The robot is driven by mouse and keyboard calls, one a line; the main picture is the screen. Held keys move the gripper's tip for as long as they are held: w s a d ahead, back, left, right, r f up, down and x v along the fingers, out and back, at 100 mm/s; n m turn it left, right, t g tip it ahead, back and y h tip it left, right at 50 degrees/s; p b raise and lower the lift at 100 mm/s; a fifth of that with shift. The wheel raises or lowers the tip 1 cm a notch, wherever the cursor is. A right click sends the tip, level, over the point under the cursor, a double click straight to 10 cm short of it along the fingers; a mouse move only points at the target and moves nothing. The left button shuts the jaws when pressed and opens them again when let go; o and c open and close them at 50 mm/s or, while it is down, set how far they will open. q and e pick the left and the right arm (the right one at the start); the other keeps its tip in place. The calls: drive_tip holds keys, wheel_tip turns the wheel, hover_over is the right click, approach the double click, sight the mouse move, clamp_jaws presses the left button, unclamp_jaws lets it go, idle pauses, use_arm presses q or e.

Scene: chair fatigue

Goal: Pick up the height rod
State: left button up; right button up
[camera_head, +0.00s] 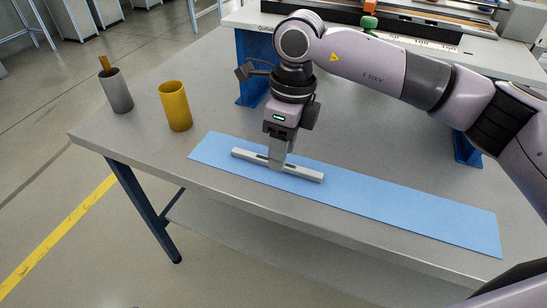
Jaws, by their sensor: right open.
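The height rod, a long light-grey bar (303,172), lies on a blue mat (400,207) on the grey table. My right gripper (277,163) points down at the rod's middle, with its fingers at the bar. The fingers overlap the rod in the picture, and I cannot tell whether they touch it. The gap between the fingers is hard to see from this angle. The part of the rod behind the fingers is hidden. My left gripper does not show in this view.
A yellow cup (175,106) and a grey cup (116,91) with a brown stick in it stand at the table's left. A white bench (480,50) with equipment stands behind. The table's front edge runs close to the mat.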

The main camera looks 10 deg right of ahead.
sight(292, 166)
drive_tip(key=shift+w+d+r+t+h, duration=0.15)
drive_tip(key=shift+w+d+r+h, duration=0.15)
drive_tip(key=shift+w+d, duration=0.25)
drive_tip(key=shift+w+d+r+t+h, duration=0.15)
drive_tip(key=shift+w+d+h, duration=0.15)
drive_tip(key=shift+d, duration=0.35)
wheel_tip(292, 166, down, 7)
drive_tip(key=shift+d+r+p, duration=0.1)
drive_tip(key=shift+p, duration=0.45)
clamp_jaws()
